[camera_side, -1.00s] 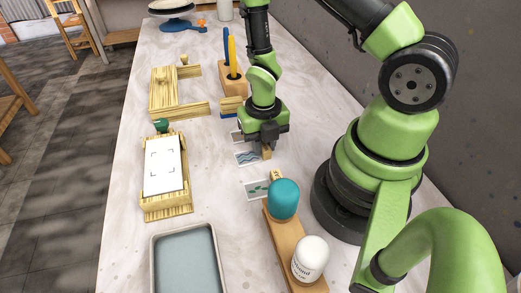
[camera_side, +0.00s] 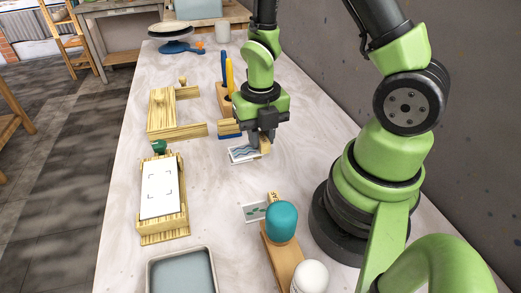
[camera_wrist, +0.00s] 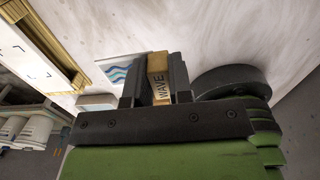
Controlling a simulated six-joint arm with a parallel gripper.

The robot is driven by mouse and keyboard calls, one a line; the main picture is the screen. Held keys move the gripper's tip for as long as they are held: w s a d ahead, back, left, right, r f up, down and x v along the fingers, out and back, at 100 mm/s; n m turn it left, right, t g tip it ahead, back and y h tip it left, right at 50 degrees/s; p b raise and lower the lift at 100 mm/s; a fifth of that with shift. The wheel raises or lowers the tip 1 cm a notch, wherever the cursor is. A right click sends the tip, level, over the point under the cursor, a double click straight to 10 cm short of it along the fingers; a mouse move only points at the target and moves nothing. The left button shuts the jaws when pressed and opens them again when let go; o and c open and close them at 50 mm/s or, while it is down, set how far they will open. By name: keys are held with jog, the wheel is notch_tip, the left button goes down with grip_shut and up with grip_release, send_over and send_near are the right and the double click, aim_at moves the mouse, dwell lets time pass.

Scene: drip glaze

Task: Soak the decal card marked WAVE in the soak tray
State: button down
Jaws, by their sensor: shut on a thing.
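The WAVE decal card is a white card with blue wavy lines (camera_side: 243,153) and a wooden tab. In the wrist view the card (camera_wrist: 122,68) shows beside the tab marked WAVE (camera_wrist: 160,80). My gripper (camera_side: 264,146) is shut on that tab, pointing down, and holds the card a little above the table. The soak tray (camera_side: 182,251), pale-rimmed with a grey-blue inside, is at the front left of the side view, cut off by the lower edge. The card is well behind and to the right of it.
Another decal card with green marks (camera_side: 254,213) lies near a wooden stand (camera_side: 278,258) with teal and white-capped bottles. A wooden block with a white tile (camera_side: 159,190) is on the left. A wooden frame (camera_side: 165,112) and upright tools (camera_side: 228,75) are behind. Open table lies mid-left.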

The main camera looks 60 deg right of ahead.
jog(key=shift+w+a+r, duration=0.15)
jog(key=shift+r, duration=0.65)
jog(key=w+a+m, duration=0.3)
jog(key=a+m, duration=0.3)
jog(key=a, duration=0.3)
jog(key=s+a+f+m, duration=0.1)
jog(key=s+a+m, duration=0.45)
jog(key=a, duration=0.55)
jog(key=s+a+f+m, duration=0.1)
jog(key=s+a+m, duration=0.3)
jog(key=a+m, duration=0.5)
jog(key=shift+n, duration=0.85)
jog(key=shift+w+a+f, duration=0.1)
jog(key=shift+a+f, duration=0.25)
jog(key=shift+f, duration=0.8)
jog(key=shift+a+f, duration=0.3)
jog(key=shift+f, duration=0.85)
jog(key=shift+w+a+f, duration=0.1)
jog(key=shift+a+f, duration=0.25)
jog(key=shift+f, duration=0.8)
jog(key=c, duration=0.9)
grip_release()
jog(key=shift+s, duration=0.1)
jog(key=shift+c, duration=0.2)
jog(key=shift+r, duration=0.1)
